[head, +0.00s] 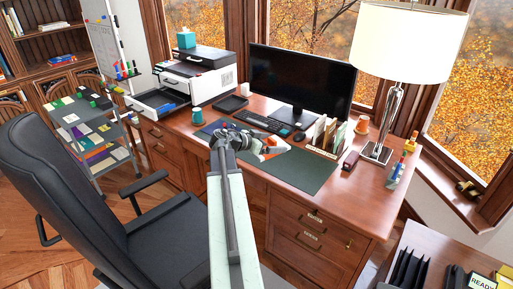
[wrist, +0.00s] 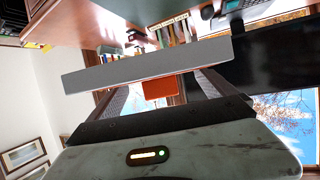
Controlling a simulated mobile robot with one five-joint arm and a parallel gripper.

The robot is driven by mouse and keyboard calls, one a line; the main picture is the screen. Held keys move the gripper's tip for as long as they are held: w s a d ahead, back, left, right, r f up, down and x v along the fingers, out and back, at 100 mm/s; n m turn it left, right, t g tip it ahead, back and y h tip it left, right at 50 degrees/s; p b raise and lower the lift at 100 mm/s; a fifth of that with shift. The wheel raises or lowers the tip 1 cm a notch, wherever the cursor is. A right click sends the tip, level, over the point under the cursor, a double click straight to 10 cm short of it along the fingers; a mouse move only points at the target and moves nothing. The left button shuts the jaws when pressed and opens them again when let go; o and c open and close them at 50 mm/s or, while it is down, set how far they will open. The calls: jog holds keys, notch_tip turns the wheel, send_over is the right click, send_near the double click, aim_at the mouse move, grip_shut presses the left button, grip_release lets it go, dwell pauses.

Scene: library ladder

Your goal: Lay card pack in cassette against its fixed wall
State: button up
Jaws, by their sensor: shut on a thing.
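My gripper (head: 232,140) is above the front part of the desk, at the end of my arm. In the wrist view its fingers (wrist: 160,92) have a small orange block (wrist: 160,88) between them, and a long pale grey slab (wrist: 150,65) lies across their tips. I take the orange block for the card pack, but cannot tell whether it and the slab are one thing. An orange and white patch (head: 271,148) shows beside the gripper in the head view. The open tray (head: 146,101) below the printer looks like the cassette, with something blue inside; its fixed wall is unclear.
The printer (head: 196,76) stands at the desk's back left. A monitor (head: 300,83), keyboard (head: 262,120), file rack (head: 326,138) and lamp (head: 411,42) occupy the desk. A green mat (head: 308,172) has free room at the front. A chair (head: 95,200) stands left of my arm.

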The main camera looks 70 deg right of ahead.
jog(key=shift+d+f, duration=0.25)
jog(key=shift+d, duration=0.1)
jog(key=shift+m+g+y, duration=0.3)
jog(key=shift+m, duration=0.1)
jog(key=w+d+f+b, duration=0.4)
jog(key=w+f+b, duration=0.1)
jog(key=w+d+f+b, duration=0.5)
jog(key=b, duration=0.1)
jog(key=w+d+f+b, duration=0.4)
jog(key=w+f+b, duration=0.2)
jog(key=shift+d+f, duration=0.1)
jog(key=shift+d, duration=0.1)
jog(key=shift+s, duration=0.15)
jog(key=b, duration=0.1)
send_over(282, 160)
jog(key=shift+d+f, duration=0.2)
jog(key=shift+f, duration=0.5)
jog(key=shift+f+b, duration=2.2)
jog(key=shift+b, duration=0.1)
jog(key=o, duration=1.1)
